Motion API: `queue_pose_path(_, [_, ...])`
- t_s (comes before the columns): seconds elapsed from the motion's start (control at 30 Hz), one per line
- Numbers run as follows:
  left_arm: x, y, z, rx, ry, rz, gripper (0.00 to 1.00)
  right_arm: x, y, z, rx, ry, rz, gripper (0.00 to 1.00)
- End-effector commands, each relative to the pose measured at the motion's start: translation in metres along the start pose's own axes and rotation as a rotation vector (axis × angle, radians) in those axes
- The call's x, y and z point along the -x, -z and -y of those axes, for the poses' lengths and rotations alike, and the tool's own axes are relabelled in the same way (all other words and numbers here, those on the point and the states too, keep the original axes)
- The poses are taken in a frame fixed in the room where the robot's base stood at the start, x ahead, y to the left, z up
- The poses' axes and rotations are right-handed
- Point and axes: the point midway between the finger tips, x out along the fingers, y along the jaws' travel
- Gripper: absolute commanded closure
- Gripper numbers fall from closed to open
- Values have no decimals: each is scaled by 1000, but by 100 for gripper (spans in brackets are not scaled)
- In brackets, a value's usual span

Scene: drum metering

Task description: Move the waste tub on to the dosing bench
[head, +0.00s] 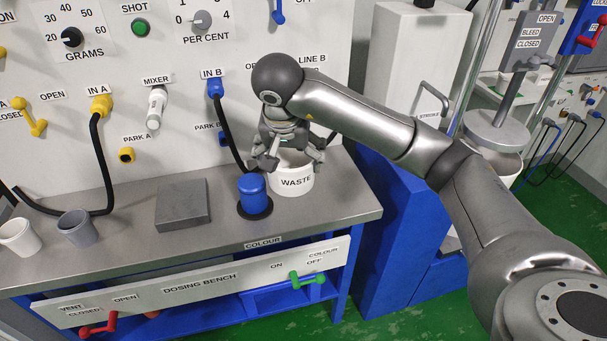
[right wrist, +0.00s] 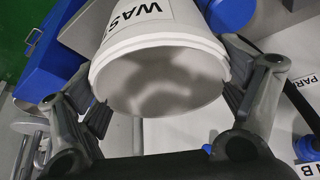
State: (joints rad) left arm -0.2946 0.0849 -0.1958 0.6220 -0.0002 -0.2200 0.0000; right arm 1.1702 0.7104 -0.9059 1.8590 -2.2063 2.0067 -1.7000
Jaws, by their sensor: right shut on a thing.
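The waste tub (head: 293,183) is a white open tub labelled WASTE. It is upright at the right part of the dosing bench (head: 345,204), just right of a blue capped cylinder (head: 252,188). I cannot tell whether its base touches the top. My right gripper (head: 291,152) comes down from above and is shut on the tub, with fingers at its rim. In the right wrist view the tub (right wrist: 128,48) sits between the fingers (right wrist: 165,98), and its inside looks empty. My left gripper is not in view.
A grey block (head: 182,204) and two cups (head: 77,227) (head: 19,237) stand further left on the bench. A hose from IN B (head: 222,125) hangs behind the blue cylinder. A blue stand with a white cabinet (head: 410,70) is beside the bench's right end.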

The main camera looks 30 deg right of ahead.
Motion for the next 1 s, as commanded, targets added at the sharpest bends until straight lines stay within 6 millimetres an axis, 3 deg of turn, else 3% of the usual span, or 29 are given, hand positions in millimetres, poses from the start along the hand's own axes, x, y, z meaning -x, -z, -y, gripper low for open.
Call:
queue_pose_path(0.3, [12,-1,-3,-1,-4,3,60,-56,46,-44,-5,-7,4,37])
queue_pose_path(0.5, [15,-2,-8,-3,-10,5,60,-99,55,-59,-1,-4,4,37])
queue_pose_path(0.8, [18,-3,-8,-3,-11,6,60,-128,62,-70,0,-4,2,37])
queue_pose_path(1.0, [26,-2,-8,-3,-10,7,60,-150,52,-69,3,-1,3,37])
